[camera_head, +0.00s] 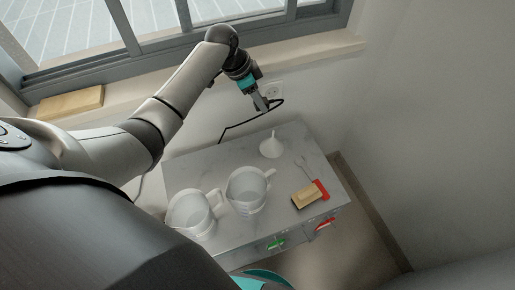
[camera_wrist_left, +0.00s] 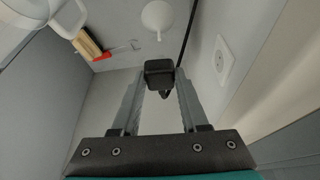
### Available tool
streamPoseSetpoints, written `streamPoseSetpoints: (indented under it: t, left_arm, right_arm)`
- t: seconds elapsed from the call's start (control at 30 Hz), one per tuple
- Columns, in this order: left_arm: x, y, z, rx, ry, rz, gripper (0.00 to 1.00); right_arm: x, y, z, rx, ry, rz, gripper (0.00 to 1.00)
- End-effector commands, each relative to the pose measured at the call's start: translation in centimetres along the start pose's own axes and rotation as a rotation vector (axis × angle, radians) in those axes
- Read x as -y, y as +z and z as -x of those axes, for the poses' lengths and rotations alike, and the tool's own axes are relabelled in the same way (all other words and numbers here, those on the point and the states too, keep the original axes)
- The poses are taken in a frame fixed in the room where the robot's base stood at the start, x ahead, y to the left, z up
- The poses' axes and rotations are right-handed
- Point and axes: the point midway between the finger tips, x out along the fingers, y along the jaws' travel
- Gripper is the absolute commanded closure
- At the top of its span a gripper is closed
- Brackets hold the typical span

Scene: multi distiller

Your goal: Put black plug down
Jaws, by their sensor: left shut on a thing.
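My left gripper (camera_head: 262,104) is shut on the black plug (camera_wrist_left: 160,73), which sits between its fingertips in the left wrist view. In the head view the gripper is above the back edge of the grey cabinet top (camera_head: 220,160), close to the wall, and mostly hides the plug. A black cable (camera_head: 238,125) runs from the plug down towards the back of the cabinet; it also shows in the left wrist view (camera_wrist_left: 187,40). A white wall socket (camera_head: 274,89) is just beside the gripper; it also shows in the left wrist view (camera_wrist_left: 223,60). My right gripper is not in view.
The back left of the top is clear. A window sill (camera_head: 140,82) runs behind.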

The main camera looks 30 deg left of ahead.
Motion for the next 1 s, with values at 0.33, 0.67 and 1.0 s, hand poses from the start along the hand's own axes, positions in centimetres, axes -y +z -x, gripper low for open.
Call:
streamPoseSetpoints:
  t: [0.33,0.67,1.0]
  left_arm:
    - [0.1,1.1,-2.7,-0.011,-0.023,0.064,1.0]
    - [0.1,4.5,-11.0,-0.01,-0.023,0.062,1.0]
    - [0.2,6.0,-14.8,-0.012,-0.026,0.059,1.0]
  right_arm:
    - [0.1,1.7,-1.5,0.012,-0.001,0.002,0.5]
    - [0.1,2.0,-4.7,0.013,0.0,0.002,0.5]
    - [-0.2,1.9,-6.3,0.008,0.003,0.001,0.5]
